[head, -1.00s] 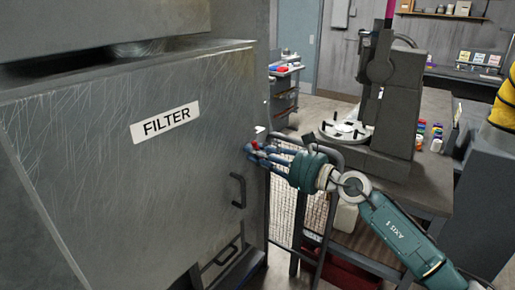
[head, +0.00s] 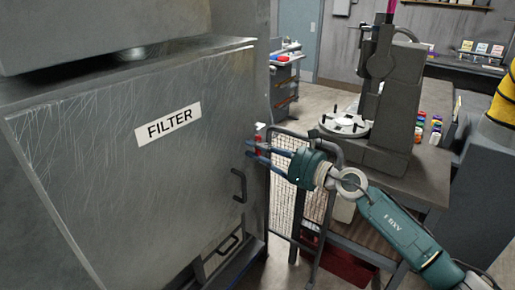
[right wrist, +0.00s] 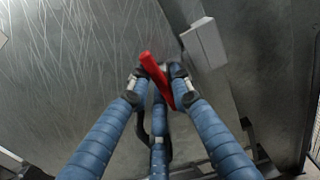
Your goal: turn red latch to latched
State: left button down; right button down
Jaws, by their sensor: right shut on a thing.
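The red latch (right wrist: 157,80) is a short red bar at the right edge of the scratched grey FILTER door (head: 90,170). In the right wrist view it lies tilted between my blue fingers, its upper end leaning left. In the head view only a small red bit (head: 259,139) shows above my fingers. My right gripper (head: 250,148) is shut on the latch; its fingertips also show closed around it in the right wrist view (right wrist: 154,88). A light grey block (right wrist: 204,43) sits just beside the latch. My left gripper is not in view.
A dark handle (head: 239,186) is on the door below my fingers. A wire mesh panel with a tubular frame (head: 300,192) stands under my right wrist. A bench with a grey machine (head: 385,125) is to the right.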

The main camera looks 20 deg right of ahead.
jog(key=shift+s+a+f, duration=0.1)
jog(key=shift+a+f, duration=0.05)
jog(key=shift+a, duration=0.05)
jog(key=c, duration=1.7)
grip_release()
jog(key=shift+o, duration=0.2)
jog(key=shift+d, duration=0.1)
jog(key=shift+s+d, duration=0.25)
jog(key=v, duration=1.1)
jog(key=shift+s, duration=0.15)
